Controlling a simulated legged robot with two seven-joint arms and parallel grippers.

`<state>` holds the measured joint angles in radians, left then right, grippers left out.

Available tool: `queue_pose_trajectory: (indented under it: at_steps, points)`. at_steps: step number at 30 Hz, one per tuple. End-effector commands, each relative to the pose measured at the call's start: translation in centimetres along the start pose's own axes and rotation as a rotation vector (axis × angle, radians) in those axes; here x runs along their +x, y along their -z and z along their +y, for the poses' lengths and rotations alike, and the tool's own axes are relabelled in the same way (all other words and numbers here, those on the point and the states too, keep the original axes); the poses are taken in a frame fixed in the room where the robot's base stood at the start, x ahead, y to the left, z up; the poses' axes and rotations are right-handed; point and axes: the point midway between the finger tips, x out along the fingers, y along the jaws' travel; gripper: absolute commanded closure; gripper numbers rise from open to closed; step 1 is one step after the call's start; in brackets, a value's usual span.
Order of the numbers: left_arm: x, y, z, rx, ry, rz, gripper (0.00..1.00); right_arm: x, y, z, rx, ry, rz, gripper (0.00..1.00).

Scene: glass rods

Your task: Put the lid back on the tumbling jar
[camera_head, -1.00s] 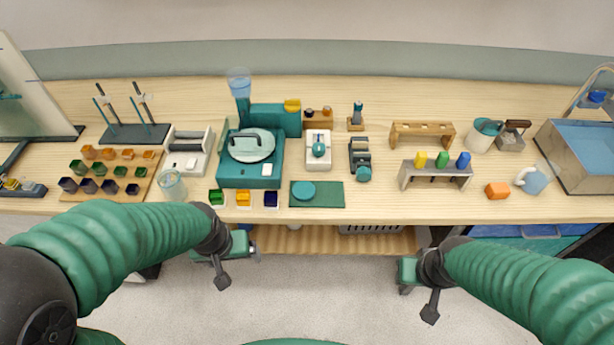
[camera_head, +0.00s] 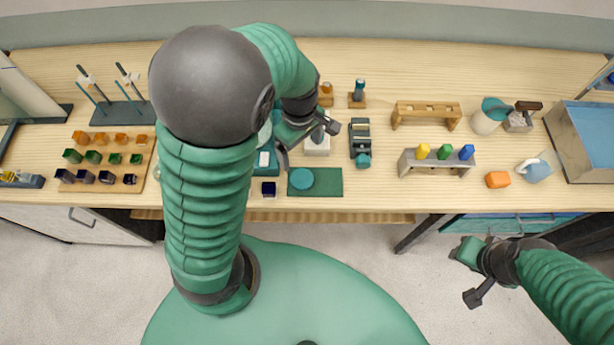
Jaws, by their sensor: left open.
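A flat teal disc (camera_head: 301,179), which looks like the lid, lies on a dark green mat (camera_head: 328,184) near the bench's front edge. A dark roller stand (camera_head: 360,136) is to the right, with a small teal round part (camera_head: 363,160) at its front; I cannot tell whether this is the tumbling jar. My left gripper (camera_head: 308,143) is open and empty, over or beside a small white device (camera_head: 318,149), behind and above the disc. My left arm hides much of the teal machine (camera_head: 264,164). My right gripper (camera_head: 480,270) appears open and empty, in front of the bench.
Coloured cubes (camera_head: 100,157) fill a board at left.

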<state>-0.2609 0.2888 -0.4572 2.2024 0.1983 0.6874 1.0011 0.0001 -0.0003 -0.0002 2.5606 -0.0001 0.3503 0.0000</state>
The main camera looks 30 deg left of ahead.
Motion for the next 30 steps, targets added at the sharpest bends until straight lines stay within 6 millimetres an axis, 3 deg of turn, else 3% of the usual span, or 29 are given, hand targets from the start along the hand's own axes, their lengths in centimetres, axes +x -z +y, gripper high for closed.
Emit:
queue_pose_trajectory:
  at_steps: [15, 30]
  points:
    - [10.3, 0.1, -0.1, -0.002, 0.003, -0.001, 0.11, 1.7, -0.4, 0.0, -0.001, 0.0, 0.001, 0.64]
    - [12.0, 0.0, 0.0, 0.0, 0.002, -0.002, 0.11, 1.8, -0.4, 0.0, 0.0, 0.0, 0.001, 0.64]
